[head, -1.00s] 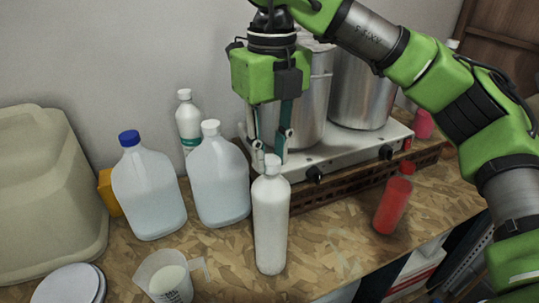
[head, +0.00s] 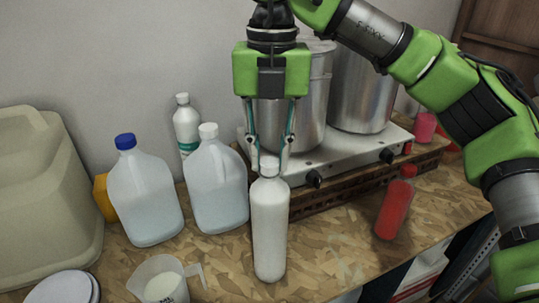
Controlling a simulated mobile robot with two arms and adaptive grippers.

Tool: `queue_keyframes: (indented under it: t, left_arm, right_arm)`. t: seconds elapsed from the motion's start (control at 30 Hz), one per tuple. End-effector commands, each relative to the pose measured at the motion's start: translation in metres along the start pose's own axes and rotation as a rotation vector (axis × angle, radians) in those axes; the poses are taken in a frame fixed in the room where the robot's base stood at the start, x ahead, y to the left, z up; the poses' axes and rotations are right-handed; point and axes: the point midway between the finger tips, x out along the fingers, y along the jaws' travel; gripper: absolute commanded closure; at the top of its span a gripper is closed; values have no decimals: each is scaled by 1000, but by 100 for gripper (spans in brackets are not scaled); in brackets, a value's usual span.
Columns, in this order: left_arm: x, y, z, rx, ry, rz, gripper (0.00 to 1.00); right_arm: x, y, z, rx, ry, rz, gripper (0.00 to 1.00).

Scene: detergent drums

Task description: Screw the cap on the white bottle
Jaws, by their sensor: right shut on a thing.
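The white bottle (head: 270,230) stands upright on the wooden worktop near the middle of the head view. Its white cap (head: 269,167) sits on top of the neck, upright. My right gripper (head: 270,168) comes straight down from above, with its two fingers on the left and right of the cap, shut on it. I cannot tell how tightly the cap sits on the thread. My left gripper is not in view.
Two jugs, one blue-capped (head: 145,200) and one white-capped (head: 217,185), stand left of the bottle. A measuring jug (head: 163,282) is front left. Behind is a stove (head: 345,152) with steel pots (head: 362,95). A red bottle (head: 396,205) stands right, near the worktop edge.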

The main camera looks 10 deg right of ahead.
Motion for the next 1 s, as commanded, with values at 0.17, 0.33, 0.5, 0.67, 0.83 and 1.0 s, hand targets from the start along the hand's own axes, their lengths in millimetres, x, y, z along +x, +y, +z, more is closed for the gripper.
queue_keyframes:
  t: [0.17,0.33,0.5,0.67,0.83,1.0]
  left_arm:
    - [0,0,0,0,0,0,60]
    - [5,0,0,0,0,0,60]
    - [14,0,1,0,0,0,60]
    - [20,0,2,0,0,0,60]
    - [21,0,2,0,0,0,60]
    - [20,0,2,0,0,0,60]
  right_arm:
    - [2,0,0,-2,4,-3,100]
    - [4,0,0,66,2,-3,100]
    - [5,-1,-1,275,-1,-3,100]
    - [4,-1,-1,440,-4,-4,100]
    - [3,-2,-1,500,-3,-5,100]
    - [3,-2,-1,499,-3,-5,100]
